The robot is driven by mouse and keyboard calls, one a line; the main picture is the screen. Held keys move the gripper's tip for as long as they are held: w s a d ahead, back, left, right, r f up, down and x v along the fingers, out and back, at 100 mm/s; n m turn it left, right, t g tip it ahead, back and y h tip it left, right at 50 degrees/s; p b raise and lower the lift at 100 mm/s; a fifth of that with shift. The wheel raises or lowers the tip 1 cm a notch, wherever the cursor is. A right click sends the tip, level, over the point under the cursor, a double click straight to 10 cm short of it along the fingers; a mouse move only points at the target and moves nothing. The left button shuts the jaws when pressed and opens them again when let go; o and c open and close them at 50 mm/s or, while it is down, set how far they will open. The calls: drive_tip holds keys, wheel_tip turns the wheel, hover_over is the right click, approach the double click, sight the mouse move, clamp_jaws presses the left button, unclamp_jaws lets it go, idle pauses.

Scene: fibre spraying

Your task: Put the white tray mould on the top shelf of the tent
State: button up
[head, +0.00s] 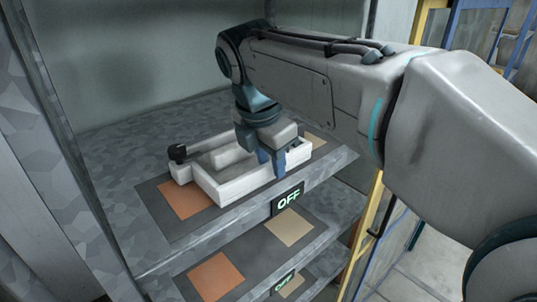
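The white tray mould (240,185) lies on the top shelf (122,190) of the tent, over a dark mat with orange and tan squares. It looks flat on the shelf. My gripper (275,172) points down at the mould's right part, with its blue fingers at the mould's near wall. One finger shows outside the front wall and another shows farther left. Whether the fingers press on the wall is hard to tell, as the gripper's body hides part of the mould.
A lower shelf (250,252) with orange and tan squares is below. A lit "OFF" sign (288,199) sits on the top shelf's front edge. A grey frame post (60,150) stands at left, and a yellow post (366,230) at right. The top shelf's left part is clear.

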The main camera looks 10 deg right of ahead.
drive_tip(key=v, duration=0.2)
drive_tip(key=shift+a+r, duration=0.1)
drive_tip(key=shift+r, duration=0.3)
drive_tip(key=b, duration=0.2)
approach(224, 195)
drive_tip(key=f, duration=0.1)
drive_tip(key=s+d+f, duration=0.2)
drive_tip(key=f, duration=0.1)
drive_tip(key=shift+d+f, duration=0.1)
drive_tip(key=shift+d, duration=0.1)
